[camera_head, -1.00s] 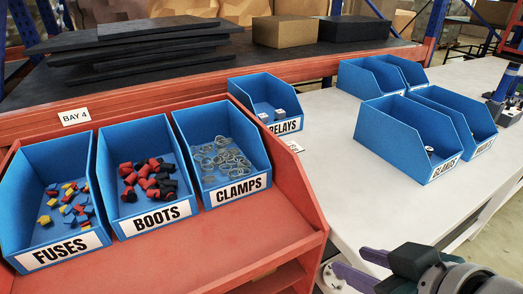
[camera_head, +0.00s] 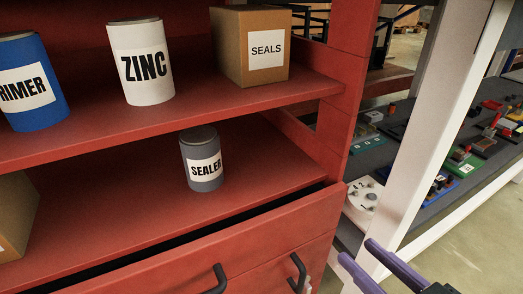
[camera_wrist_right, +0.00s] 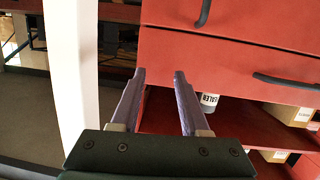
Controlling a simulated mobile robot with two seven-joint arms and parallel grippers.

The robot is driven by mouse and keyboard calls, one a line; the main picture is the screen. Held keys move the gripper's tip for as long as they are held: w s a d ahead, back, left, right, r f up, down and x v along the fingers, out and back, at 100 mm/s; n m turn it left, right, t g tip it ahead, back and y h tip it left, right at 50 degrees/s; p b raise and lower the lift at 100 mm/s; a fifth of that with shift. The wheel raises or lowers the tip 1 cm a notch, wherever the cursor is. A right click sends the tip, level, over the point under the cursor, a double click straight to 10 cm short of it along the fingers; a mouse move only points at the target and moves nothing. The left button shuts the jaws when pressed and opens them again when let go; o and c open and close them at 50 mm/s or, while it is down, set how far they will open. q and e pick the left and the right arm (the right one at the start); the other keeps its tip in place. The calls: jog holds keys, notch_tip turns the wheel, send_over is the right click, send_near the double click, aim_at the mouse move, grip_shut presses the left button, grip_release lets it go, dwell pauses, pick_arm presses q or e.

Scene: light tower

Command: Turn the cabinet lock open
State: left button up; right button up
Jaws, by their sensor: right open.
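The red cabinet's drawer front (camera_head: 180,272) is at the bottom of the head view, with a dark gap above its top edge. Two black handles show there, a left one (camera_head: 218,280) and a right one (camera_head: 298,273). No lock can be made out clearly. My right gripper (camera_head: 356,248) is at the lower right, beside the cabinet's right end, with its purple fingers apart and nothing between them. In the right wrist view the open fingers (camera_wrist_right: 159,74) point toward the red drawer front (camera_wrist_right: 230,45). My left gripper is not in view.
Red shelves carry a blue primer can (camera_head: 32,85), a white ZINC can (camera_head: 141,62), a SEALS box (camera_head: 251,45) and a grey SEALER can (camera_head: 202,160). A white post (camera_head: 425,130) stands close right of the cabinet. A low shelf (camera_head: 420,205) with small parts lies behind it.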

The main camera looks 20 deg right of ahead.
aim_at(310, 291)
jog(key=s+a+f+t+y+b, duration=0.1)
jog(key=s+f+t+b, duration=0.2)
jog(key=f+b, duration=1.6)
jog(key=w+b, duration=0.1)
jog(key=w, duration=0.2)
jog(key=w+b, duration=0.1)
jog(key=w, duration=0.2)
jog(key=w+f+b, duration=0.1)
jog(key=w, duration=0.2)
jog(key=shift+w+a+f, duration=0.1)
jog(key=shift+w+a, duration=0.25)
jog(key=shift+a, duration=0.05)
jog(key=shift+c, duration=1.4)
grip_shut()
